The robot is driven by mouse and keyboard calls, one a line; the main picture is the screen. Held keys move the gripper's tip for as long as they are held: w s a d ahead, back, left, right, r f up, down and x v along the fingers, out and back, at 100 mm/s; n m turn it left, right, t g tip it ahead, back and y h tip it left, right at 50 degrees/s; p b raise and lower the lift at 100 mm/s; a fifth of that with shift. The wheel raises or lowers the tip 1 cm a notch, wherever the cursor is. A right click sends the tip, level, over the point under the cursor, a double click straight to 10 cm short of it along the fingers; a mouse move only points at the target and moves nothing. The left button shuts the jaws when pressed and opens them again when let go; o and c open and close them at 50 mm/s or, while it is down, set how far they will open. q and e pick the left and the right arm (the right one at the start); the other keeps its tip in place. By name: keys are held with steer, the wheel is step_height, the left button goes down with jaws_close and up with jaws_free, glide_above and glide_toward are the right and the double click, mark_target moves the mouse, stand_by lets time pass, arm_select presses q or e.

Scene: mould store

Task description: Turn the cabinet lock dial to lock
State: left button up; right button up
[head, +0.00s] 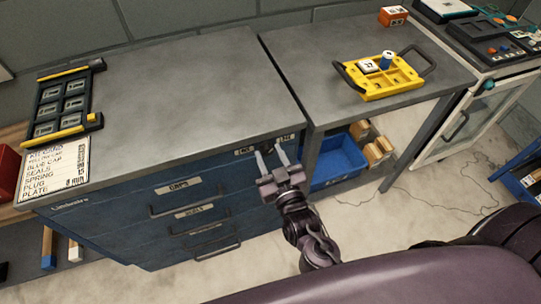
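The blue drawer cabinet (120,215) with a grey top stands at the left and middle of the head view. Its lock dial (267,147) is a small dark knob at the upper right of the cabinet front, between two small labels too small to read. My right gripper (268,153) is just in front of the dial, with its two pale fingers spread apart and blue cabinet front showing between them. The fingertips are close to the dial; I cannot tell whether they touch it. The dial's pointer is too small to read. My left gripper is not in view.
A yellow tray (392,88) stands on the grey table to the right, near an orange box (393,16). A blue bin (338,163) sits beneath that table. Drawer handles (185,200) stick out of the cabinet front. A black rack (64,100) lies at the left.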

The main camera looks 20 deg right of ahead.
steer(key=c, duration=0.6)
steer(key=shift+m+p, duration=0.45)
steer(key=shift+m, duration=0.35)
steer(key=o, duration=1)
steer(key=s+b, duration=0.1)
steer(key=s, duration=0.6)
steer(key=shift+s+d, duration=0.15)
steer(key=shift+s, duration=0.25)
